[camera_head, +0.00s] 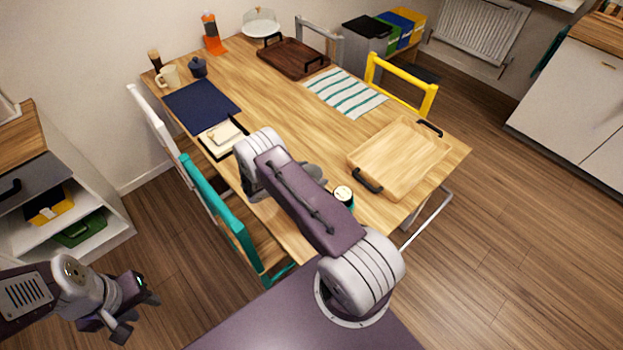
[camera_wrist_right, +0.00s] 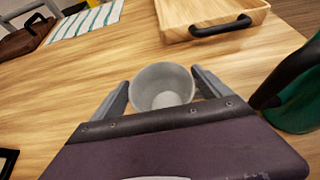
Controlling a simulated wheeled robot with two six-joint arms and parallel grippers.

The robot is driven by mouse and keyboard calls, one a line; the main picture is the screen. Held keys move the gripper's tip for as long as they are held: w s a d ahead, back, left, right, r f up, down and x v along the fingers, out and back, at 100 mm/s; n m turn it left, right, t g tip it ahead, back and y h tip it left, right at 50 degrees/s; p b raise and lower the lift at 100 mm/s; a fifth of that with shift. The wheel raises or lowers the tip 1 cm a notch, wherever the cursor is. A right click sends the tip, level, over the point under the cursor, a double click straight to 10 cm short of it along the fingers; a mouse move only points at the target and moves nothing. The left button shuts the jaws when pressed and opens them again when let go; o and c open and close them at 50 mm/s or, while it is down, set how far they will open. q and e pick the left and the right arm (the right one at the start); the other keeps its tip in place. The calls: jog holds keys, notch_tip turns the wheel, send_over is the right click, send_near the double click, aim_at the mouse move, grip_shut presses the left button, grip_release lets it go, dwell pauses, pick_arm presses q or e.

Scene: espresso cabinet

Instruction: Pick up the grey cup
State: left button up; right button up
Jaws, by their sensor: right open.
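The grey cup (camera_wrist_right: 162,90) stands upright on the wooden table in the right wrist view, its open rim facing the camera. My right gripper (camera_wrist_right: 160,78) is open, with one finger on each side of the cup. I cannot tell whether either finger touches it. My left gripper (camera_head: 138,312) is open and empty, low over the floor at the left, away from the table.
A light wooden tray (camera_head: 400,158) and a dark green container (camera_head: 343,196) are near the right gripper; the container also shows in the wrist view (camera_wrist_right: 296,108). A striped cloth (camera_head: 345,94), dark tray (camera_head: 293,58) and navy mat (camera_head: 202,105) lie farther back. A teal chair (camera_head: 222,215) stands at the left edge.

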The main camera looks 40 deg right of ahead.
jog(key=shift+a+r, duration=0.15)
jog(key=c, duration=1.3)
